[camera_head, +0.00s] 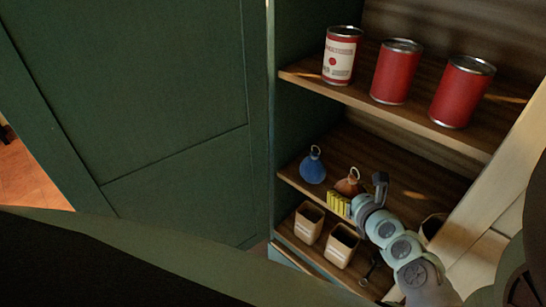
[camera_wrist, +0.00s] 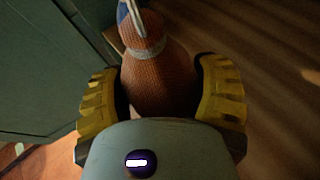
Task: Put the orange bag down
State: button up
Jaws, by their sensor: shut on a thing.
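The orange bag (camera_head: 349,184) is at the middle shelf (camera_head: 415,192), upright, with its loop on top. In the wrist view the bag (camera_wrist: 160,85) sits between the two yellow fingers, its tied neck and loop pointing to the top of the picture. My gripper (camera_head: 339,204) is at the front of the middle shelf and is shut on the bag; it also shows in the wrist view (camera_wrist: 161,88). The fingers and wrist hide the bag's lower part. I cannot tell whether its base touches the shelf.
A blue bag (camera_head: 312,167) stands just left of the orange bag. Red cans (camera_head: 397,71) stand on the upper shelf. Two open beige containers (camera_head: 340,246) stand on the lower shelf. A green door panel (camera_head: 130,100) is at the left. The middle shelf is bare to the right.

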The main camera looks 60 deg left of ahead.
jog(key=w+a, duration=0.1)
jog(key=w+a+b, duration=0.1)
jog(key=w, duration=0.1)
jog(key=w+a, duration=0.1)
jog(key=a, duration=0.1)
jog(key=shift+w+f+b, duration=0.15)
jog(key=shift+f+b, duration=0.1)
jog(key=shift+b, duration=0.15)
jog(key=shift+w+f+b, duration=0.1)
jog(key=shift+f+b, duration=0.15)
jog(key=shift+b, duration=0.05)
notch_tip(320, 180, down, 3)
jog(key=b, duration=0.3)
jog(key=shift+f, duration=0.2)
jog(key=o, duration=1.4)
jog(key=shift+c, duration=0.2)
jog(key=shift+r, duration=0.1)
